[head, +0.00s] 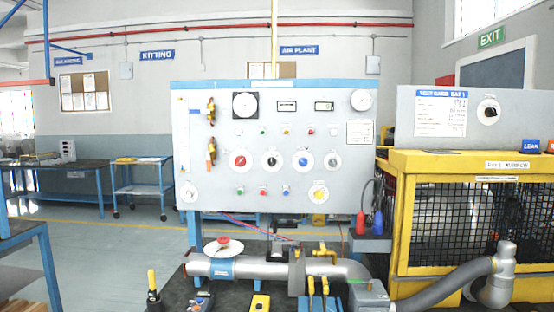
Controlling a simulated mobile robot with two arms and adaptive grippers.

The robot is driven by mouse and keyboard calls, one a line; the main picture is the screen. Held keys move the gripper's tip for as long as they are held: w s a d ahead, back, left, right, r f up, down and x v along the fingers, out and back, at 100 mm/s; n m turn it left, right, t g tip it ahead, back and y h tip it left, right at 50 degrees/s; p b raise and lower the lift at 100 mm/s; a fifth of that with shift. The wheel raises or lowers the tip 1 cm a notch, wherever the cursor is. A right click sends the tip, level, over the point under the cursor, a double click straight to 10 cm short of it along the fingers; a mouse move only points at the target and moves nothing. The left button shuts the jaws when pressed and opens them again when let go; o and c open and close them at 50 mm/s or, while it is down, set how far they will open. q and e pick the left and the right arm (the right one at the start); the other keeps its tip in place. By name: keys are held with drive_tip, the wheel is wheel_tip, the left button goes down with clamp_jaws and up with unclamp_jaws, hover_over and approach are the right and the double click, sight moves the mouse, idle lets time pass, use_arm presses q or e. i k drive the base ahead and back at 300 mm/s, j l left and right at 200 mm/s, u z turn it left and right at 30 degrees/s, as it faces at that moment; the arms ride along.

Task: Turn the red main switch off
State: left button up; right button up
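A grey control panel (220,190) with a blue top edge stands upright behind the bench in the head view. A red rotary knob on a round white plate (240,160) sits left in its middle row. It appears to be the red main switch, but its label and exact handle position are too small to read. Beside it in the row are a black knob (272,161), a blue knob (302,160) and a grey knob (333,161). Neither of my grippers shows in this view.
Yellow-handled levers (324,285) stand at the front. A yellow mesh cage (440,165) is at the right. Open floor (120,240) lies at the left.

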sight(240, 160)
drive_tip(key=i+l, duration=0.65)
drive_tip(key=l, duration=0.25)
drive_tip(key=i+l+u, duration=0.1)
drive_tip(key=i+l, duration=0.25)
drive_tip(key=l, duration=0.15)
